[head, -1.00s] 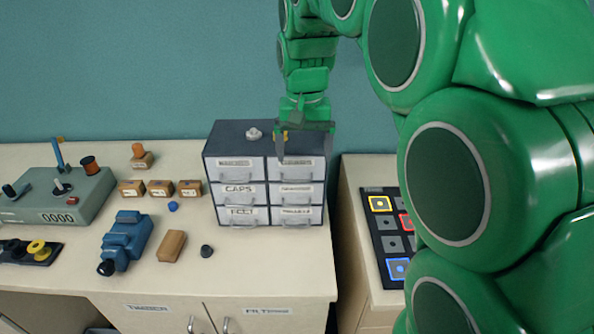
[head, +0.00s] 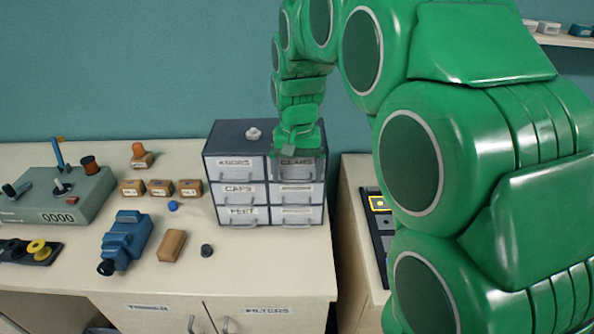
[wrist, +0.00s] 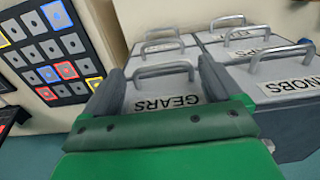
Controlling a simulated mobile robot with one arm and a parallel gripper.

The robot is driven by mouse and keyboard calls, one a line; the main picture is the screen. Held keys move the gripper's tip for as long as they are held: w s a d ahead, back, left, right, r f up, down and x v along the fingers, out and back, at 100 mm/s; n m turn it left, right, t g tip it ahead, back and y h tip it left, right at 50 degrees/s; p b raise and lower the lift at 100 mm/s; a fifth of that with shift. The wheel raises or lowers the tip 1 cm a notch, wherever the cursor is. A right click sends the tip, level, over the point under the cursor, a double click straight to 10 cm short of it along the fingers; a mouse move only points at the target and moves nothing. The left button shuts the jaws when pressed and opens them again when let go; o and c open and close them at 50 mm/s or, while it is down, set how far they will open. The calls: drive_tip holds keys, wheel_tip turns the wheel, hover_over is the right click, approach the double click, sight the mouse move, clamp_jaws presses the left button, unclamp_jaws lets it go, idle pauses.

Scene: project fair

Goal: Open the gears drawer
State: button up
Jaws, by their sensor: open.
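The gears drawer (head: 312,174) is the top right drawer of a small dark grey cabinet with light drawer fronts, and it looks shut. In the wrist view the front of the gears drawer (wrist: 145,92) carries an upside-down "GEARS" label and a metal bar handle (wrist: 163,69). My gripper (head: 297,160) is in front of this drawer and partly hides it in the head view. In the wrist view my gripper (wrist: 163,80) is open and empty, with one finger on each side of the handle. I cannot tell whether the fingertips reach around the bar.
The knobs drawer (head: 236,163) is beside it, with more shut drawers below. A small pale knob (head: 253,134) sits on the cabinet top. A wooden block (head: 172,245) and a blue device (head: 126,238) stand on the worktop (head: 265,265). A button panel (wrist: 55,50) lies to the right.

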drive_tip(key=shift+f, duration=0.15)
drive_tip(key=c, duration=1.2)
drive_tip(key=shift+s, duration=5)
drive_tip(key=shift+c, duration=0.2)
drive_tip(key=o, duration=1.2)
drive_tip(key=shift+o, duration=0.2)
wheel_tip(320, 180, up, 8)
